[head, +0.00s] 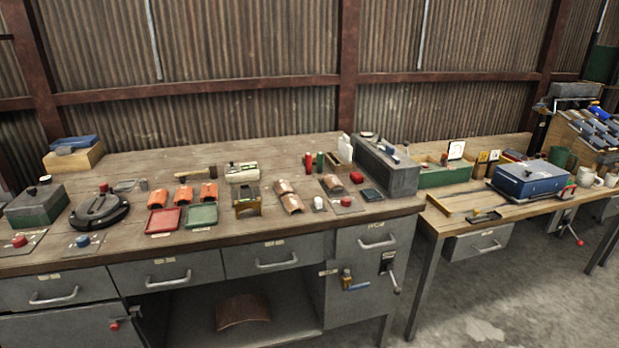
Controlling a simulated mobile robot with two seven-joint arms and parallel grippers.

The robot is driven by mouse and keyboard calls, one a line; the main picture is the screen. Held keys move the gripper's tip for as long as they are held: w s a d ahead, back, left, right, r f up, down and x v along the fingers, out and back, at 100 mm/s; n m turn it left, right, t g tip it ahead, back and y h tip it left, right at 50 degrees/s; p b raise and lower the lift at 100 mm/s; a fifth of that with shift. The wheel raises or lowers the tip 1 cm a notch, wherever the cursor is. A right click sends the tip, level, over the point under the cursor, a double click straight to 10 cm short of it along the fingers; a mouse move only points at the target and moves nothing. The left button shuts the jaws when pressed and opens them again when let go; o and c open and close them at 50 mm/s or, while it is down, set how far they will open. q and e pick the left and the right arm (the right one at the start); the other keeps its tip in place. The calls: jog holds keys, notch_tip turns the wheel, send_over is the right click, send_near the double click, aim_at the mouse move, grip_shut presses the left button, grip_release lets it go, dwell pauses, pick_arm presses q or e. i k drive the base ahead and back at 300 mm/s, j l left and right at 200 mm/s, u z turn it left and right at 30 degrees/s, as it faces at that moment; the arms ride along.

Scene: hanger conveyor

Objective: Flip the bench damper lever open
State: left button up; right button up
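Several levers show on the bench fronts, and I cannot read which one is the damper lever. A dark lever with a grey plate (389,268) is on the right front of the near bench's cabinet, its handle angled down. A blue-handled lever with a brass-coloured fitting (352,282) is left of it, its blue bar roughly level. A red-knobbed lever (574,236) hangs under the far right bench. Neither of my grippers is in view.
The wooden near bench (130,172) carries boxes, trays and orange blocks. A grey drawer (365,240) with a handle is above the cabinet levers. A second bench (450,222) stands to the right with a blue box (530,180). The concrete floor (490,310) in front is clear.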

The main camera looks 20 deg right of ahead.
aim_at(388, 267)
jog(key=i+l, duration=0.25)
jog(key=l, duration=0.15)
jog(key=i+l, duration=0.25)
jog(key=l, duration=0.15)
jog(key=i+l, duration=0.25)
jog(key=l, duration=0.2)
